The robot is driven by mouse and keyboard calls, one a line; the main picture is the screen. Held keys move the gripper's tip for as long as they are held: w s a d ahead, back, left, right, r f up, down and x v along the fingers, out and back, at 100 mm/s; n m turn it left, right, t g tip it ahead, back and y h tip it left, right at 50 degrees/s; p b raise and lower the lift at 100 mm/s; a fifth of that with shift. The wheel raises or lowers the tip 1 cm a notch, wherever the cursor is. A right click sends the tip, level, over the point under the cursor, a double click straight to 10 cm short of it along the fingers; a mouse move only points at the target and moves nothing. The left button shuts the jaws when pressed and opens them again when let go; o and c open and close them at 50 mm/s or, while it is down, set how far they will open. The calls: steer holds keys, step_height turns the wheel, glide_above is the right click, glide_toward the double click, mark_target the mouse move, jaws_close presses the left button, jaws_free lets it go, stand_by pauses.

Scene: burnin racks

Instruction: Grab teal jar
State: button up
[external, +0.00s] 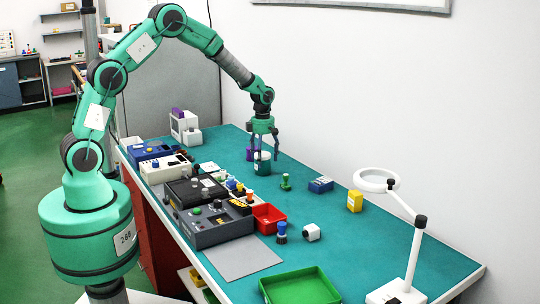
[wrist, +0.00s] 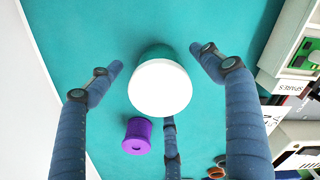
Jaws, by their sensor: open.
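The teal jar (external: 262,168) stands upright on the teal bench top, toward the back, in the external view. In the wrist view I look down on its white round lid, and its teal side (wrist: 157,52) shows above the lid. My gripper (external: 264,148) is right above the jar and points down. In the wrist view its fingers (wrist: 160,85) are spread open around the jar, one to the left, one to the right and one below. I see gaps between the left and right fingers and the jar. Whether the lower finger touches it, I cannot tell.
A purple spool (wrist: 137,136) stands close to the jar, near the lower finger. A green stamp-like piece (external: 286,182), a blue box (external: 320,185) and a yellow block (external: 355,201) stand to the right. Dark instruments (external: 215,222) and a red bin (external: 268,217) lie nearer.

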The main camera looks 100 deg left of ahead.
mark_target(263, 165)
steer(key=shift+a+f+b, duration=0.1)
steer(key=shift+f+b, duration=0.25)
steer(key=shift+f, duration=1.55)
steer(key=c, duration=1.4)
steer(key=shift+r, duration=0.1)
steer(key=shift+c, duration=0.2)
steer(key=shift+r+p, duration=1)
steer(key=shift+r, duration=4)
